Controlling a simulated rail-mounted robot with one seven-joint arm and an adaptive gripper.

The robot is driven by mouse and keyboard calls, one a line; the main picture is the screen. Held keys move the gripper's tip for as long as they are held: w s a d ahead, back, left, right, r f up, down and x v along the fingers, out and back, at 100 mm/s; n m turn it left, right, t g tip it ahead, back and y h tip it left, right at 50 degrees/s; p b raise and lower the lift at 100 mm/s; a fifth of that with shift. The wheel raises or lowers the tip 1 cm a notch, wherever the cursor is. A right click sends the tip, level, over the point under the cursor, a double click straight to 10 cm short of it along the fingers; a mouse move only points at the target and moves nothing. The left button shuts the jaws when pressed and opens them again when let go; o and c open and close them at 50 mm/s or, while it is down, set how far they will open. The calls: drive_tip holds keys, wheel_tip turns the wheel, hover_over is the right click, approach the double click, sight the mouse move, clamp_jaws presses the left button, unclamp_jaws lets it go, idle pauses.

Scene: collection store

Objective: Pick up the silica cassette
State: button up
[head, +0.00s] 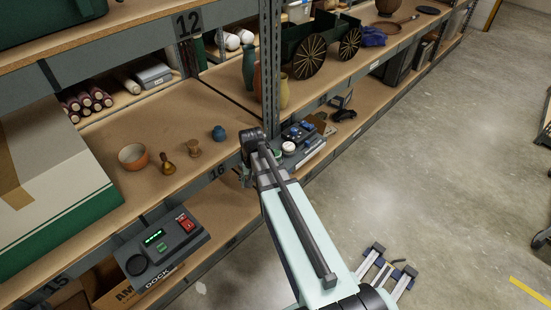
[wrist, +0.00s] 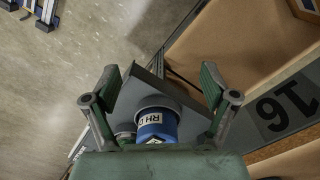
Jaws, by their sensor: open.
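In the wrist view, a blue cylinder (wrist: 157,126) with a white label reading "RH" lies between the fingers of my gripper (wrist: 160,72); it looks like the silica cassette, but I cannot tell for sure. My gripper is open, one finger on each side, with no visible hold on it. The gripper body hides the cylinder's lower part. A grey panel (wrist: 136,94) is around and behind it. In the head view, a grey unit with blue parts (head: 297,131) and a white round part (head: 288,147) stands beside the end of my arm; my fingers are not clear there.
A shelf upright (head: 269,70) stands close to my arm. The left shelf holds a bowl (head: 133,156), a small blue pot (head: 218,133) and other small pieces. A dock unit (head: 162,240) is below. The wrist view shows a shelf edge marked 16 (wrist: 285,105). The floor at right is mostly clear.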

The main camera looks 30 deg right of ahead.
drive_tip(key=w+d+r+m, duration=0.1)
drive_tip(key=w+d+r, duration=0.1)
drive_tip(key=r, duration=0.1)
drive_tip(key=w+d+r+m, duration=0.1)
drive_tip(key=w+d+r, duration=0.1)
drive_tip(key=r, duration=0.2)
drive_tip(key=w+d+r+m, duration=0.2)
drive_tip(key=w+d+r, duration=0.1)
drive_tip(key=shift+r, duration=0.2)
drive_tip(key=w+d+r+m, duration=0.2)
drive_tip(key=d+r+m, duration=0.2)
drive_tip(key=d+r, duration=0.3)
hover_over(275, 153)
wheel_tip(275, 153, down, 10)
drive_tip(key=shift+d+f+p, duration=0.1)
drive_tip(key=shift+f+p, duration=0.1)
drive_tip(key=shift+p, duration=0.15)
drive_tip(key=shift+w+f+p, duration=0.1)
drive_tip(key=shift+f+p, duration=0.35)
drive_tip(key=shift+f, duration=2.35)
drive_tip(key=c, duration=1.3)
